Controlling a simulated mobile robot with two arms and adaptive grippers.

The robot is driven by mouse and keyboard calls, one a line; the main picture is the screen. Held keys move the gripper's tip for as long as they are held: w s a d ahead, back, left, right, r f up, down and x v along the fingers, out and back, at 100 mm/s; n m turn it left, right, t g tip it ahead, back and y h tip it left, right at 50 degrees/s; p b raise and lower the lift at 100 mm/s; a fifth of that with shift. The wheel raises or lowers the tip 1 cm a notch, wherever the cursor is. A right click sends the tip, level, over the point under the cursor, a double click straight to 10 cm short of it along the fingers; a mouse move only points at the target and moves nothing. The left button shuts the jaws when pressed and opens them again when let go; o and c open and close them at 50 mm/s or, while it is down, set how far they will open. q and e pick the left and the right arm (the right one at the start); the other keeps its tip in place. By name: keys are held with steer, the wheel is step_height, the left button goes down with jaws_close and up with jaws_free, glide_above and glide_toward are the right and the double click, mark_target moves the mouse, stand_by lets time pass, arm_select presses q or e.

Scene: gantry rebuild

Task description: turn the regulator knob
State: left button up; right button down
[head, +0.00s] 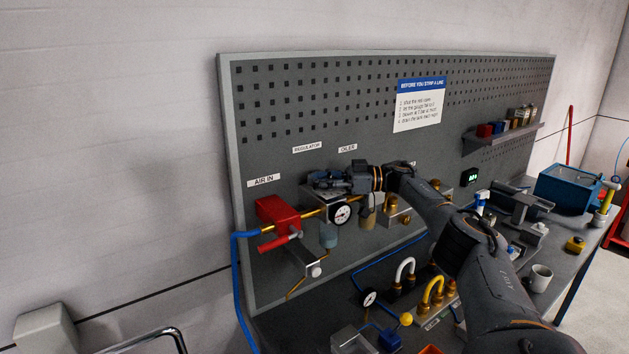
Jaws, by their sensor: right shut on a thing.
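The regulator stands on the grey pegboard (400,72) below the "REGULATOR" label (307,147). My right gripper (322,182) reaches in from the right and is shut at the top of the regulator, on the regulator knob. The fingers and the wrist hide the knob almost wholly, so I cannot tell its angle. My left gripper is not in view.
A red valve block (277,212) with a red lever stands left of the regulator on the brass pipe. A blue hose (240,290) hangs from it. Below are a second gauge (369,298) and white and yellow hose loops. A white cup (540,278) and a blue box (566,188) stand at right.

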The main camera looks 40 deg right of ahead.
steer(key=c, duration=1.2)
jaws_free()
steer(key=shift+d, duration=0.1)
step_height(320, 180, up, 10)
